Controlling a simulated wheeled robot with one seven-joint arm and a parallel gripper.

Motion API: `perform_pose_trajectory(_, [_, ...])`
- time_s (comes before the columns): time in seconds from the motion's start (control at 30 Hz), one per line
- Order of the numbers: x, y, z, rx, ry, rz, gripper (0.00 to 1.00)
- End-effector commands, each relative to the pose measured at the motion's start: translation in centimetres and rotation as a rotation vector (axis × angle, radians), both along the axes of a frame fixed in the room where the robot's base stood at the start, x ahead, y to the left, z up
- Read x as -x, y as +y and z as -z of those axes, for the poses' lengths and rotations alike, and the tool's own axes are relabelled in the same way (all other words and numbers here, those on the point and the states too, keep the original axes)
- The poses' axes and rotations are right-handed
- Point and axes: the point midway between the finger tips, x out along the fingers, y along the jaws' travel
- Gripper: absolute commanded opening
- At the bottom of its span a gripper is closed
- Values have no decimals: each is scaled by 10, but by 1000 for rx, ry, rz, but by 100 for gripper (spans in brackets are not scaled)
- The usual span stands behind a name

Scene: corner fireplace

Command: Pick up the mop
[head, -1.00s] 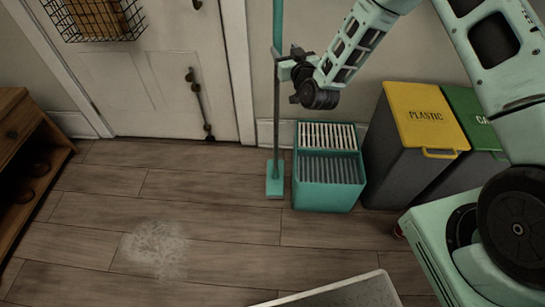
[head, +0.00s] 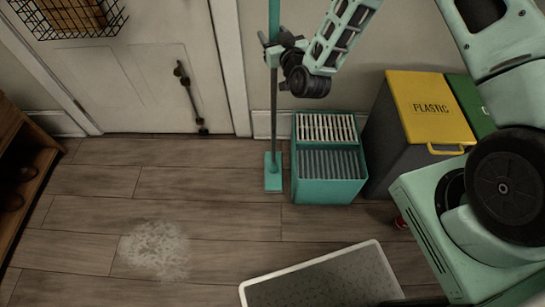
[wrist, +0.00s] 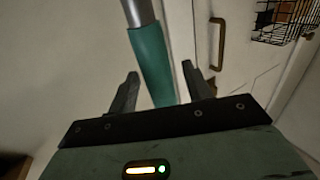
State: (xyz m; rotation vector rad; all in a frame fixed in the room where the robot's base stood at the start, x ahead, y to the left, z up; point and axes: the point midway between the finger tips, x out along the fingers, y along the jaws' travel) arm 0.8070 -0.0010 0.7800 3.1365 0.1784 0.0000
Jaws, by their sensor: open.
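The mop (head: 273,115) stands upright near the wall, with a teal upper handle, a thin grey shaft and a flat teal head on the floor. My gripper (head: 273,48) is open at the upper part of the handle in the head view. In the wrist view, the teal grip of the mop (wrist: 152,62) shows between the two spread fingers of my gripper (wrist: 160,73), with grey shaft beyond it. I cannot tell whether either finger touches it.
A teal slotted bucket (head: 330,190) stands just right of the mop head. Bins with yellow (head: 428,100) and green (head: 470,100) lids stand farther right. A white door (head: 130,90) is behind left. A pale stain (head: 155,250) marks the otherwise open floor; a grey mat (head: 325,280) lies in front.

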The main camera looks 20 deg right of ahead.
Motion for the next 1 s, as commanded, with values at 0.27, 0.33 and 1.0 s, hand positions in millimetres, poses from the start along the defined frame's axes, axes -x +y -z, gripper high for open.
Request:
perform_pose_trajectory(0.27, [0, 0, 0, 0, 0, 0, 0])
perform_pose_trajectory(0.33, [0, 0, -1, 0, -3, 0, 0])
perform_pose_trajectory(1.0, [-1, 1, -66, 1, -8, -2, 0])
